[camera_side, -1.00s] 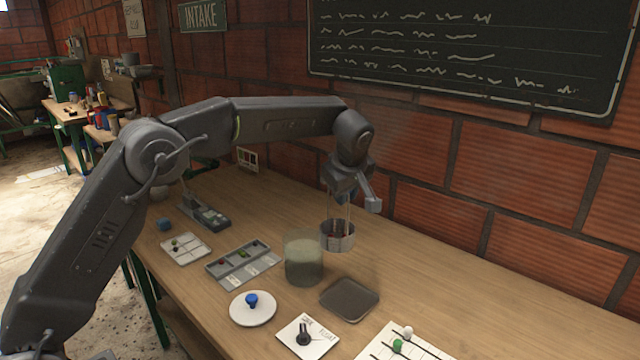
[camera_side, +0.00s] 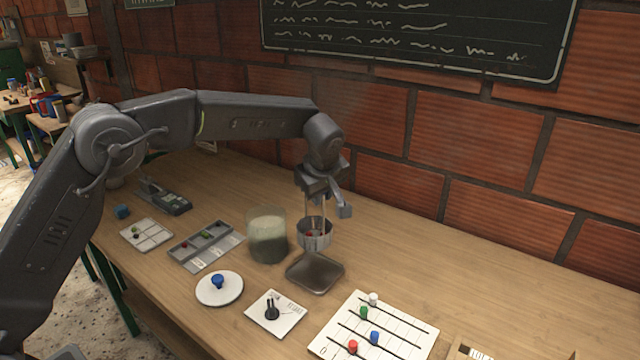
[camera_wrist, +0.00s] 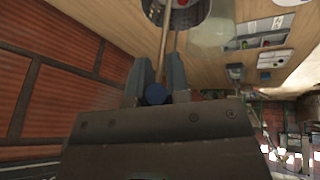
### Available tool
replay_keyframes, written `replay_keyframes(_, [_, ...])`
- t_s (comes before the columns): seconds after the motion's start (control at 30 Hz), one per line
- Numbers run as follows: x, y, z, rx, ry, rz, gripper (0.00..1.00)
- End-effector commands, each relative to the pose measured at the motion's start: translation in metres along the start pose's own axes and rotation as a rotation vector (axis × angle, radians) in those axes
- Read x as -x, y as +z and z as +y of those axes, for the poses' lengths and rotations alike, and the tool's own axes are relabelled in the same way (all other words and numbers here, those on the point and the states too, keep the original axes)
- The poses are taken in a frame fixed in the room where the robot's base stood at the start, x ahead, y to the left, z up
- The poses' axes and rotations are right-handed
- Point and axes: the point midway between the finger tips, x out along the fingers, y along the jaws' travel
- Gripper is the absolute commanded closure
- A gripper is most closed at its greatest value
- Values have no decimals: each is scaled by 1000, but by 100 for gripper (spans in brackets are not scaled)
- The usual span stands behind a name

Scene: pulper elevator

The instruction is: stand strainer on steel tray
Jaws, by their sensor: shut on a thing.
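The strainer (camera_side: 314,236) is a small metal basket with red bits inside, hanging upright on a long handle. In the wrist view its basket (camera_wrist: 190,16) shows at the top, partly cut off. My gripper (camera_side: 318,192) is shut on the handle's upper end; a blue knob (camera_wrist: 155,94) shows between the fingers in the wrist view. The steel tray (camera_side: 315,276) is a dark, square, shallow tray on the table. The basket is at the tray's back edge in the side view, seemingly just above it; I cannot tell whether they touch.
A glass jar of cloudy greenish liquid (camera_side: 267,238) stands just left of the tray. A white disc with a blue knob (camera_side: 219,290), a white card with a black piece (camera_side: 275,314) and a peg board (camera_side: 374,330) lie in front. The table right of the strainer is clear.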

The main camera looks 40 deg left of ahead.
Motion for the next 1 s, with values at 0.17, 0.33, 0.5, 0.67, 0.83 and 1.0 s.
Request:
replay_keyframes(0.17, [-12, 5, -2, -1, 0, 0, 100])
replay_keyframes(0.33, [-24, 10, -5, 0, 0, -1, 100])
replay_keyframes(0.5, [-36, 15, -8, -1, 0, 0, 100])
replay_keyframes(0.67, [-47, 20, -10, 0, 0, 0, 100])
replay_keyframes(0.83, [-59, 24, -12, -1, 0, 0, 100])
replay_keyframes(1.0, [-71, 29, -15, 0, -1, 0, 100])
